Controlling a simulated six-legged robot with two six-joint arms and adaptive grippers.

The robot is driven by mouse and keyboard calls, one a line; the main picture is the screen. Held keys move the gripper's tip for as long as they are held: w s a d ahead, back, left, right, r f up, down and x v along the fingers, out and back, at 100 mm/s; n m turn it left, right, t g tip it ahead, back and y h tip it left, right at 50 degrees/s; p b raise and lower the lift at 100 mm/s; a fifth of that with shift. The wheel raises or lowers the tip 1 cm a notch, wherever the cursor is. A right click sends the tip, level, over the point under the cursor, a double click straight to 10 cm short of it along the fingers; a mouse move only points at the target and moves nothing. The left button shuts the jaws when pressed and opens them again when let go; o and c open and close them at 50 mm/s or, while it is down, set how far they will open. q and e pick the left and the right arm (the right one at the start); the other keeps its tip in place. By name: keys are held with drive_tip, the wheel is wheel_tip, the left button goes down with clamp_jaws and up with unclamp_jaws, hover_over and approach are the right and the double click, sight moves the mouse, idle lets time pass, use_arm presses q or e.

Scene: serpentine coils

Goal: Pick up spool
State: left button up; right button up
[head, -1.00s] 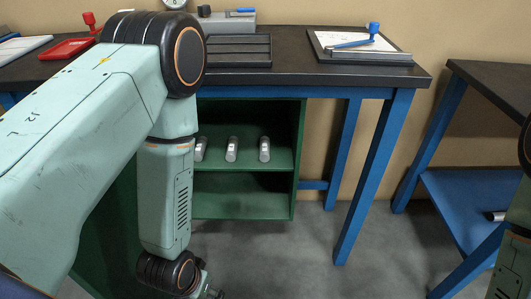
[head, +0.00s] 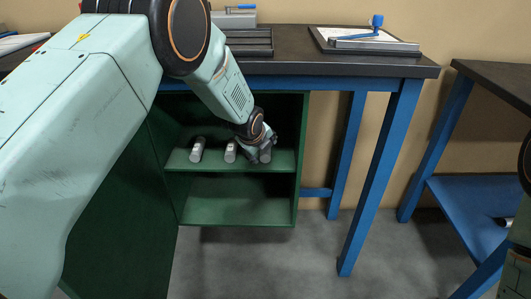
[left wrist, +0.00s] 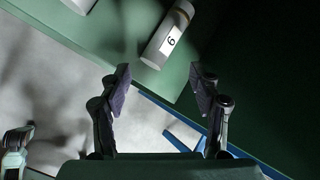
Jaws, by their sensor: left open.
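Three pale grey cylindrical spools lie on the upper shelf of the green cabinet: a left spool (head: 197,150), a middle spool (head: 231,152) and a right spool (head: 265,156), partly hidden by my gripper. My left gripper (head: 261,150) is at the right spool. In the left wrist view the open fingers (left wrist: 160,76) are apart and empty. A spool (left wrist: 168,38) with a white label lies just beyond the fingertips, roughly between them; the label reads 6 or 9. Part of another spool (left wrist: 78,4) shows at the top left.
The green cabinet (head: 240,211) stands under a dark-topped table (head: 290,55) with blue legs, its right wall close to my gripper. The lower shelf is empty. A tray with a blue-handled tool (head: 372,40) stands on top. Another table with a blue lower shelf (head: 465,205) is at right.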

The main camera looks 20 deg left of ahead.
use_arm(q)
drive_tip(key=w+r+m, duration=0.1)
drive_tip(key=m, duration=0.1)
drive_tip(key=w+r+m, duration=0.1)
drive_tip(key=m, duration=0.1)
drive_tip(key=shift+a+r, duration=0.1)
drive_tip(key=shift+a, duration=0.05)
drive_tip(key=m, duration=0.2)
drive_tip(key=shift+w+a+r+m+y, duration=0.1)
drive_tip(key=shift+r+m+y, duration=0.1)
drive_tip(key=shift+m+y, duration=0.1)
drive_tip(key=shift+a+m+g, duration=0.1)
drive_tip(key=shift+m+g, duration=0.2)
drive_tip(key=shift+m, duration=0.5)
drive_tip(key=m, duration=0.1)
drive_tip(key=s+m, duration=0.1)
drive_tip(key=shift+a+f+m, duration=0.15)
drive_tip(key=shift+f+m, duration=0.15)
drive_tip(key=shift+b+x, duration=0.65)
drive_tip(key=shift+x, duration=0.7)
drive_tip(key=shift+w+b+x, duration=0.15)
drive_tip(key=shift+b+x, duration=0.75)
drive_tip(key=shift+x, duration=0.4)
drive_tip(key=shift+w+b+x, duration=0.15)
drive_tip(key=shift+b+x, duration=0.75)
drive_tip(key=shift+x, duration=0.4)
drive_tip(key=shift+r, duration=0.25)
drive_tip(key=shift+c, duration=0.2)
clamp_jaws()
